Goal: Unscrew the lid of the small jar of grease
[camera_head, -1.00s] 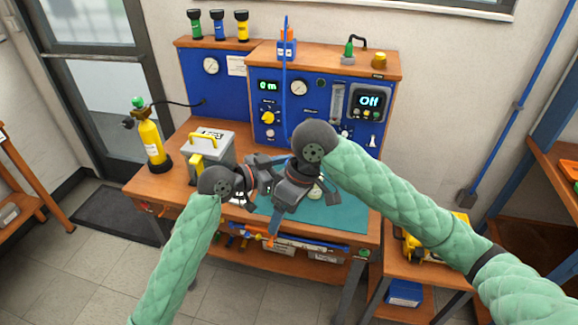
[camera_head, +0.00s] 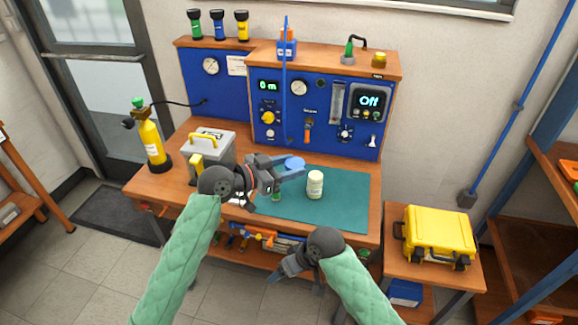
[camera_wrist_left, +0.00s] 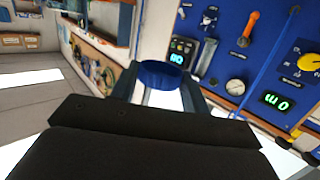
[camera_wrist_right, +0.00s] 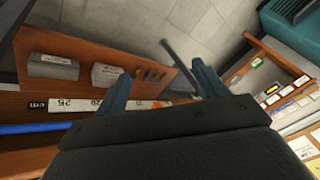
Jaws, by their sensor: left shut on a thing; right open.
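My left gripper (camera_head: 291,170) is over the bench's mat, shut on a small round blue piece (camera_head: 295,162) that looks like a lid. The piece shows as a blue ring between the fingers in the left wrist view (camera_wrist_left: 160,73). A small pale jar (camera_head: 315,186) stands upright on the mat, right of my left gripper and apart from it. I cannot tell whether its pale top is a lid. My right gripper (camera_head: 274,277) is low in front of the bench's front edge. It is open and empty in the right wrist view (camera_wrist_right: 162,85).
The teal mat (camera_head: 345,200) is clear right of the jar. A grey box with a yellow handle (camera_head: 210,150) and a yellow cylinder (camera_head: 152,142) stand at left. The blue test panel (camera_head: 315,150) rises behind. A yellow case (camera_head: 440,232) sits on the lower side table.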

